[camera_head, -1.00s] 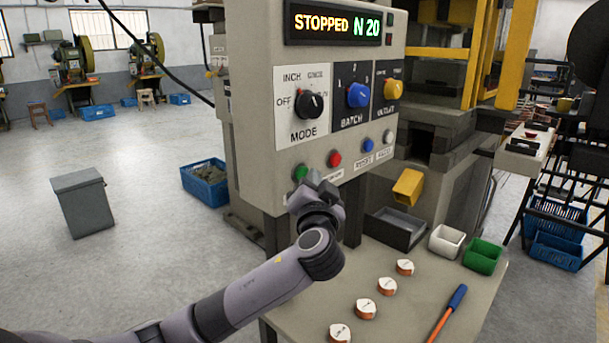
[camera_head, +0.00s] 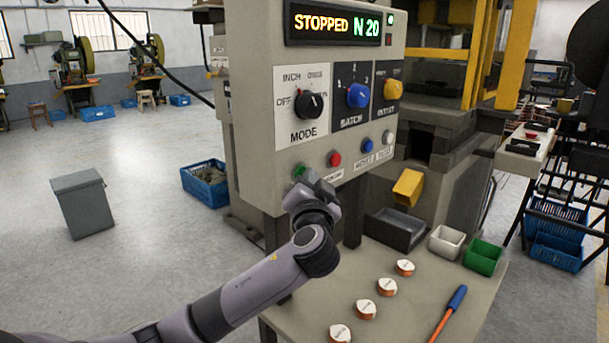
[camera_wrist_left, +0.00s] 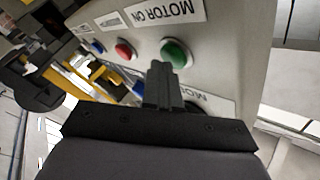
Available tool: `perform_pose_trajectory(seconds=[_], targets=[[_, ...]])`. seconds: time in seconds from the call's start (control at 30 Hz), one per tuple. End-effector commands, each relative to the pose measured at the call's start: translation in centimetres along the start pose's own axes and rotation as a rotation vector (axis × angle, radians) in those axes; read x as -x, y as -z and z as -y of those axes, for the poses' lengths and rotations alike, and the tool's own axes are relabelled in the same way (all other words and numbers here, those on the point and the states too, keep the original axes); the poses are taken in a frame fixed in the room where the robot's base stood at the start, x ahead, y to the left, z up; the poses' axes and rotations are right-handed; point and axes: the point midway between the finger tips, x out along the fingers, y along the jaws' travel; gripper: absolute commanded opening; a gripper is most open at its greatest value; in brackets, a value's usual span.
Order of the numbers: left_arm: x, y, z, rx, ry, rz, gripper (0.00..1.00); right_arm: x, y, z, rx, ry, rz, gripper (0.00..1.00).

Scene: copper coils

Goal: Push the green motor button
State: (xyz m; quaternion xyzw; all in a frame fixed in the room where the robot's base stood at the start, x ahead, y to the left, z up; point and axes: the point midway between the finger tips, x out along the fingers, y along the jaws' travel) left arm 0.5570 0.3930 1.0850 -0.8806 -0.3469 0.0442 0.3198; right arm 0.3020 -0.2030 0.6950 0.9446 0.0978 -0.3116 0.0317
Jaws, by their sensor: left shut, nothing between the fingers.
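The green motor button (camera_head: 299,170) is at the lower left of the grey control panel (camera_head: 262,130). In the left wrist view the green button (camera_wrist_left: 176,53) shows under a label reading MOTOR ON. My left gripper (camera_head: 309,181) is shut and empty, its fingertips right at the button in the head view. In the left wrist view the closed fingertips (camera_wrist_left: 160,68) overlap the button's lower left edge; I cannot tell whether they touch it. The display (camera_head: 335,24) reads STOPPED N 20. My right gripper is not in view.
A red button (camera_head: 334,159) and a blue button (camera_head: 368,146) sit right of the green one. Mode, batch and outlet knobs are above.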

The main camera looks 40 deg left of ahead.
Motion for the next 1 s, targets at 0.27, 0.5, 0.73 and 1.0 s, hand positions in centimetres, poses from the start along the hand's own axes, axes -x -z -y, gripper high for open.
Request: perform_pose_trajectory(seconds=[0.27,0.5,0.73,1.0], targets=[[0.5,0.3,-0.4,0.001,0.000,0.002,0.00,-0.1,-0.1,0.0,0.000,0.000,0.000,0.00],[1.3,0.9,-0.9,0.001,0.001,0.001,0.00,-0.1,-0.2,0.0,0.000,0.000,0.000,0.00],[1.3,0.9,-0.9,0.000,0.001,0.001,0.00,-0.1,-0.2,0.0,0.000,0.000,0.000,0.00],[2.5,1.7,-1.9,0.002,-0.001,0.000,0.00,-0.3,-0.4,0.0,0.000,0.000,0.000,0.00]])
